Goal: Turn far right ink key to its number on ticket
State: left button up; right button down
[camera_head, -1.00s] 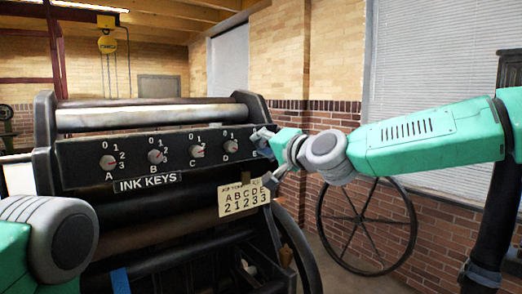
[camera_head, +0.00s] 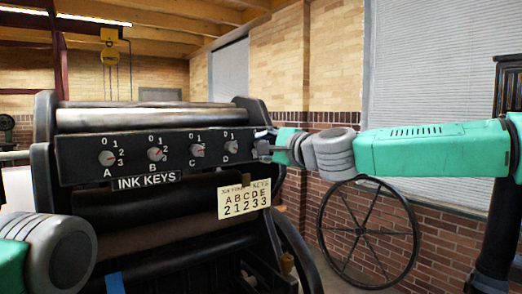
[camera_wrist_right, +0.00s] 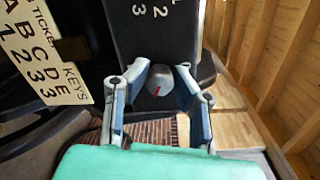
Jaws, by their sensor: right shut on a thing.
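The ink key panel (camera_head: 130,146) has a row of round keys with dials, lettered from A at the left. The far right key is hidden behind my right gripper (camera_head: 263,146) in the head view. In the right wrist view this grey key (camera_wrist_right: 160,77) with a red mark sits between the fingers of my right gripper (camera_wrist_right: 159,91), which is shut on it. Numbers 1, 2 and 3 show beside it; which one the mark points to I cannot tell. My left gripper is out of view.
The ticket hangs just below the panel, close to my right gripper, and also shows in the right wrist view (camera_wrist_right: 42,62). The black press frame (camera_head: 45,135) stands around the panel. A large spoked wheel (camera_head: 367,232) stands by the brick wall at the right.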

jog(key=shift+f+m, duration=0.35)
jog(key=shift+m, duration=0.05)
jog(key=c, duration=1.6)
grip_release()
jog(key=shift+o, duration=1.3)
jog(key=shift+w+d, duration=0.15)
jog(key=shift+r, duration=0.1)
jog(key=v, duration=1.2)
jog(key=shift+d, duration=0.2)
jog(key=shift+w+a, duration=0.1)
